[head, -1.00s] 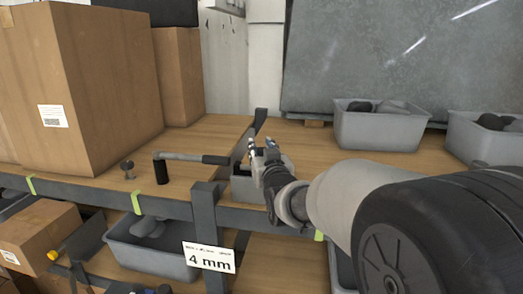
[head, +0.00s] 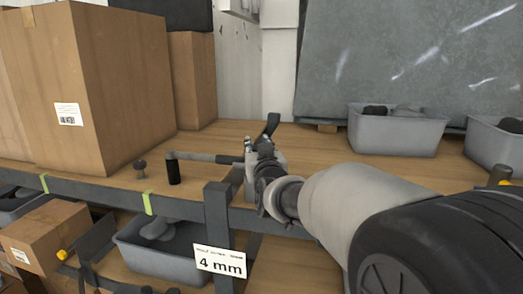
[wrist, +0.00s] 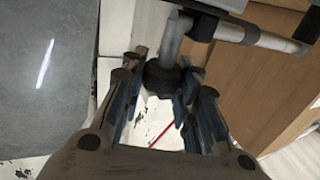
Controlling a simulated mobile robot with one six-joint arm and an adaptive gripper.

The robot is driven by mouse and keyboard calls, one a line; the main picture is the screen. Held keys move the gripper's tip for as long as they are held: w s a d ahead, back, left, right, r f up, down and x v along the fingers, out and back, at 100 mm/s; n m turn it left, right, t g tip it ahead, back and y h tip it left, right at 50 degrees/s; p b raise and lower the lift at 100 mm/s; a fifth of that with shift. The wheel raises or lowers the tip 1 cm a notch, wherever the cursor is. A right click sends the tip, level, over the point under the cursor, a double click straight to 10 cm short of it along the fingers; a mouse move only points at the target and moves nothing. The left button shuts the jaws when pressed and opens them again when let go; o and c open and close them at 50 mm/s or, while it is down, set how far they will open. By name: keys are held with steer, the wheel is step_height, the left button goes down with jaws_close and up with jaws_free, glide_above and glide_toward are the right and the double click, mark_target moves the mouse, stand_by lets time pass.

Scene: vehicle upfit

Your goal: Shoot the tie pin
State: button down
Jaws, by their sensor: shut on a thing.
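My gripper (head: 250,146) is over the wooden bench top, at the right end of an angled tool. The tool has a grey shaft (head: 203,157) lying level, with an upright black cylinder (head: 174,172) at its left end and a dark part at its right end. In the wrist view a bent grey tube (wrist: 171,42) runs to a black piece (wrist: 162,76) between my fingers. My gripper is shut on this tool; the exact contact is partly hidden. A small dark mushroom-shaped pin (head: 140,167) stands on the bench left of the tool.
A tall cardboard box (head: 108,120) stands on the bench at the left. Grey bins (head: 395,135) stand at the right. A dark post (head: 217,225) rises at the bench's front edge, with a "4 mm" label (head: 220,261) below. The lower shelf holds another bin (head: 160,262).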

steer(key=c, duration=1.2)
jaws_free()
steer(key=shift+a, duration=0.3)
steer(key=shift+d, duration=0.1)
steer(key=s+d, duration=0.2)
steer(key=s, duration=0.9)
steer(key=shift+s+d, duration=0.2)
steer(key=shift+s, duration=0.2)
